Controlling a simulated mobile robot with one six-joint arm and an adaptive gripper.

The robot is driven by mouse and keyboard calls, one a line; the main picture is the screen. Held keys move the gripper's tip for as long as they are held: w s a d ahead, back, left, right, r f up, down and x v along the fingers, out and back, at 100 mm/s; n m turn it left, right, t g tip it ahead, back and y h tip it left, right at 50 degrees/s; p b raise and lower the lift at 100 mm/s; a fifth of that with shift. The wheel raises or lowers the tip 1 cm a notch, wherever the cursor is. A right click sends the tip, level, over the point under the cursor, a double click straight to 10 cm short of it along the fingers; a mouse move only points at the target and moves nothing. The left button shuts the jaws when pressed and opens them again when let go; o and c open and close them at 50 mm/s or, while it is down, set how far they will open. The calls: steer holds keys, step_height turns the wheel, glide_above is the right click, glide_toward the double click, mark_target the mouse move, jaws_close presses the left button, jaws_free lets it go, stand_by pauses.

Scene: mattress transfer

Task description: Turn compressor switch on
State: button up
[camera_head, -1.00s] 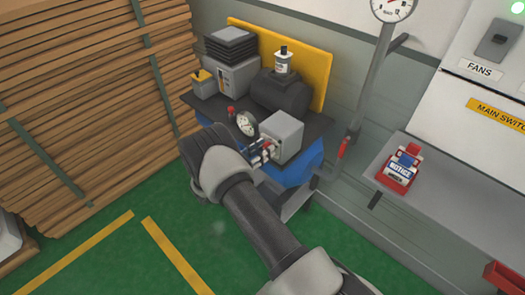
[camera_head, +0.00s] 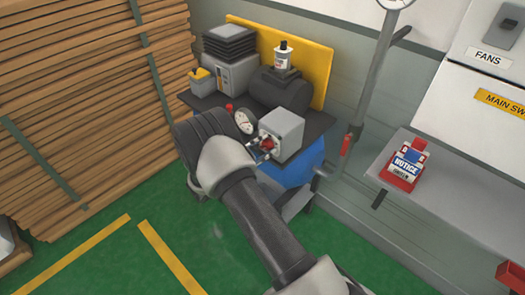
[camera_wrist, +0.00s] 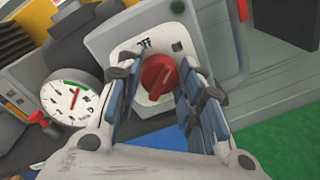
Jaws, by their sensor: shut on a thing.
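The compressor switch is a red rotary knob (camera_wrist: 158,76) on the face of a grey box (camera_wrist: 112,45), with a partly hidden label ending in "FF" above it. The knob's raised ridge runs nearly upright in the wrist view, leaning slightly. My gripper (camera_wrist: 160,80) has its blue-padded fingers on both sides of the knob and is shut on it.
A pressure gauge (camera_wrist: 72,102) and a small red valve (camera_wrist: 38,118) are left of the box. The black tank (camera_head: 280,92) is behind it. Stacked planks (camera_head: 90,90) stand left. A grey shelf with a notice padlock box (camera_head: 405,165) is right. Green floor is clear in front.

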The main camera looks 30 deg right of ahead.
steer(key=shift+m+b, duration=0.45)
steer(key=shift+m, duration=0.45)
steer(key=o, duration=1.1)
steer(key=shift+c, duration=0.2)
steer(key=v, duration=1.2)
steer(key=shift+s, duration=0.15)
